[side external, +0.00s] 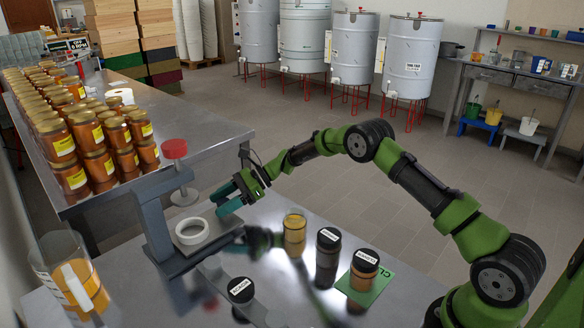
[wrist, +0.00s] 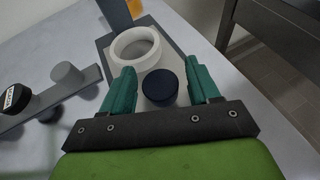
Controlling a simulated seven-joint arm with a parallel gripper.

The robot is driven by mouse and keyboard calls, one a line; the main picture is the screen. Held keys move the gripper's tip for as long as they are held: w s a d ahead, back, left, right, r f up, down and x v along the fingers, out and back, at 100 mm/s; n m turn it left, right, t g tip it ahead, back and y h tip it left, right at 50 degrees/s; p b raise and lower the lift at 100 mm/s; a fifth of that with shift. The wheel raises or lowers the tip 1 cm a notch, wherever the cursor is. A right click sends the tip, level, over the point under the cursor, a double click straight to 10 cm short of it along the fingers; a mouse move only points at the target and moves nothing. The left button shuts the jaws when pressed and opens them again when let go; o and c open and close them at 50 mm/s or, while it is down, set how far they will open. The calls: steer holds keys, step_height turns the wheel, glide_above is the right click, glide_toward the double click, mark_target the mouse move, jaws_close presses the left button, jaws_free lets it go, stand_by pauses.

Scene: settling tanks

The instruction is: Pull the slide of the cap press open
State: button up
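The cap press (side external: 154,222) is a grey frame with a red knob (side external: 175,148) on top, standing on the steel table. A white ring (side external: 192,232) sits on its slide plate, below the press head. In the wrist view the white ring (wrist: 122,58) lies beyond a dark blue round knob (wrist: 160,88) on the plate. My gripper (side external: 226,199) is open at the right side of the press. In the wrist view its teal fingers (wrist: 162,78) stand either side of the dark knob, with a visible gap on both sides. The knob is hidden in the side view.
Right of the press stand an amber jar (side external: 295,235), a dark-lidded jar (side external: 328,252) and another on a green mat (side external: 384,284). In front lies a grey bar (side external: 213,272) with a black labelled cap (side external: 240,290). A clear container (side external: 70,280) stands left. Many jars crowd the left table.

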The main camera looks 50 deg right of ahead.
jaws_close()
steer(key=d, duration=1.1)
steer(key=shift+d, duration=0.35)
steer(key=shift+o, duration=0.5)
jaws_free()
steer(key=shift+r, duration=0.1)
steer(key=v, duration=1.6)
steer(key=shift+d+r, duration=0.2)
steer(key=shift+d, duration=0.15)
